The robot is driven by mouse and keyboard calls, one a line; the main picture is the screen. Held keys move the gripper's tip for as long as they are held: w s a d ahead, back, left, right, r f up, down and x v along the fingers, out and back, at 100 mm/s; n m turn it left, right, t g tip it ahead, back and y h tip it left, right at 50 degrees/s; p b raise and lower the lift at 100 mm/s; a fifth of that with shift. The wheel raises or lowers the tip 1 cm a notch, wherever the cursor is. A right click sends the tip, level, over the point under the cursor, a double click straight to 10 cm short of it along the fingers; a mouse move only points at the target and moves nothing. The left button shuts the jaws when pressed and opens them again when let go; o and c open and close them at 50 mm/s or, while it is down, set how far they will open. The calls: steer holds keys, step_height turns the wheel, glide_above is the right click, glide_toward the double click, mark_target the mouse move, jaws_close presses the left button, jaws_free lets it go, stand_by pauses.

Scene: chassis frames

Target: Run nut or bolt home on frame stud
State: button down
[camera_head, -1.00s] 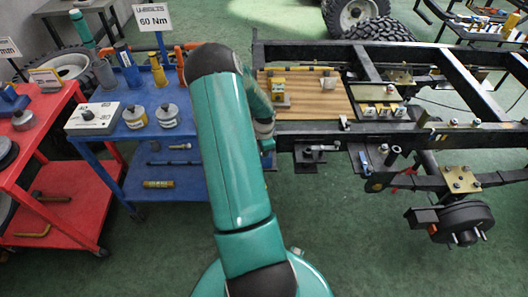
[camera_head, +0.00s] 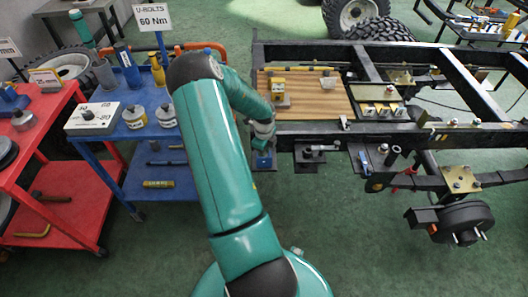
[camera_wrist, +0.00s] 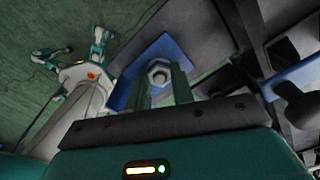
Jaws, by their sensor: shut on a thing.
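My gripper (camera_wrist: 160,88) has its two green fingers closed around a silver hex nut or bolt head (camera_wrist: 158,72) in the wrist view. A blue plate or block (camera_wrist: 178,52) lies just behind the hex piece; whether the two touch is unclear. In the head view, my gripper (camera_head: 263,142) is beside the left front corner of the black chassis frame (camera_head: 330,128), with a small blue piece (camera_head: 263,161) just below it. The hex piece is too small to make out there. I cannot tell which stud, if any, it sits on.
A blue cart (camera_head: 120,165) with a grey control box (camera_head: 92,118) and weights stands left, beside a red cart (camera_head: 60,190). A wooden board (camera_head: 325,100) lies on the frame with small parts. A hub (camera_head: 460,220) projects at the right.

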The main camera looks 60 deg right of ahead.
steer(key=shift+w, duration=0.1)
steer(key=shift+m, duration=0.6)
steer(key=c, duration=1.6)
jaws_free()
steer(key=shift+m, duration=0.5)
steer(key=o, duration=0.5)
steer(key=shift+c, duration=1.2)
steer(key=shift+r, duration=3)
